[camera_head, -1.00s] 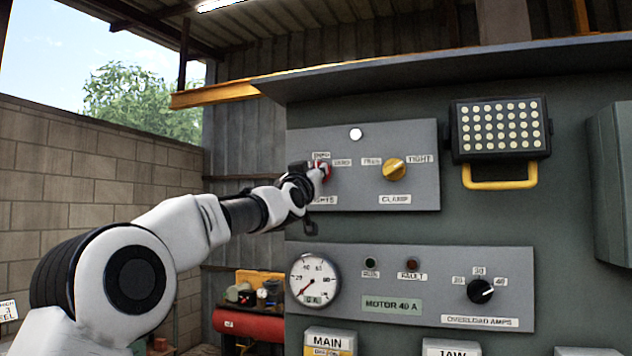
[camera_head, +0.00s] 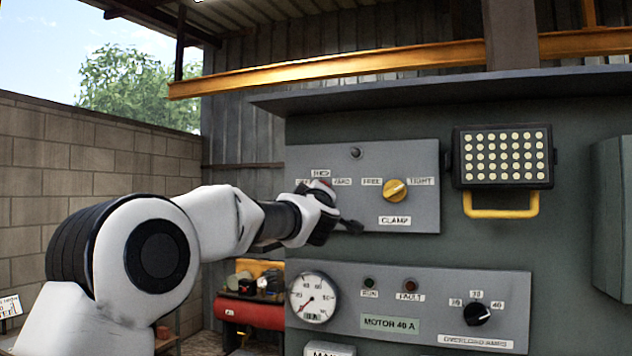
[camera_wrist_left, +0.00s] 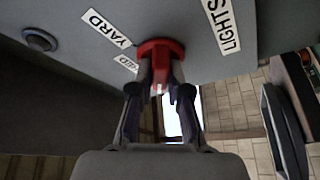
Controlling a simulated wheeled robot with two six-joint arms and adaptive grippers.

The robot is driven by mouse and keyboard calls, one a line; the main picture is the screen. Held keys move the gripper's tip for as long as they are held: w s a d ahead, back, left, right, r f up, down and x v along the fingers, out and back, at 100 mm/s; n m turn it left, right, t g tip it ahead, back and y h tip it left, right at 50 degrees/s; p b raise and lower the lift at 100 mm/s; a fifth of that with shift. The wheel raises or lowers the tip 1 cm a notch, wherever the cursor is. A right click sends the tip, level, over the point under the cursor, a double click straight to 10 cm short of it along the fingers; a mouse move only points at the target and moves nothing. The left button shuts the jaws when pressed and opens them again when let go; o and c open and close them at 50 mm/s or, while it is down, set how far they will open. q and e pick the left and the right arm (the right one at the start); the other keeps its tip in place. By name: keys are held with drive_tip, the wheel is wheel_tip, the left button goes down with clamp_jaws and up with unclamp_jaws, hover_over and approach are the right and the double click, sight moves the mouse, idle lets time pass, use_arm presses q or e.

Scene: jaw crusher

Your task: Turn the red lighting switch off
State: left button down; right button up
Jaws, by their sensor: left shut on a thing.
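The red lighting switch (camera_head: 319,184) is on the upper grey panel (camera_head: 420,160), largely hidden in the head view by my left gripper (camera_head: 322,212). The wrist view shows its round red knob (camera_wrist_left: 162,47) between "YARD" (camera_wrist_left: 106,28) and "LIGHTS" (camera_wrist_left: 221,25) labels. My left gripper (camera_wrist_left: 163,88) is shut on the knob's handle, one finger on each side. Where the knob points is hard to tell. The small lamp (camera_head: 356,153) above the switch is dark. My right gripper is out of view.
The yellow clamp knob (camera_head: 395,190) is right of the switch on the same panel. A lamp box (camera_head: 503,157) with a yellow handle juts out further right. Below are a gauge (camera_head: 314,297) and a black overload dial (camera_head: 477,314).

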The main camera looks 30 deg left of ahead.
use_arm(q)
drive_tip(key=shift+r+n+p, duration=0.1)
drive_tip(key=shift+n+p, duration=0.25)
drive_tip(key=shift+n, duration=0.35)
drive_tip(key=c, duration=1.2)
unclamp_jaws()
drive_tip(key=shift+o, duration=0.4)
drive_tip(key=shift+w, duration=0.1)
drive_tip(key=shift+d, duration=0.1)
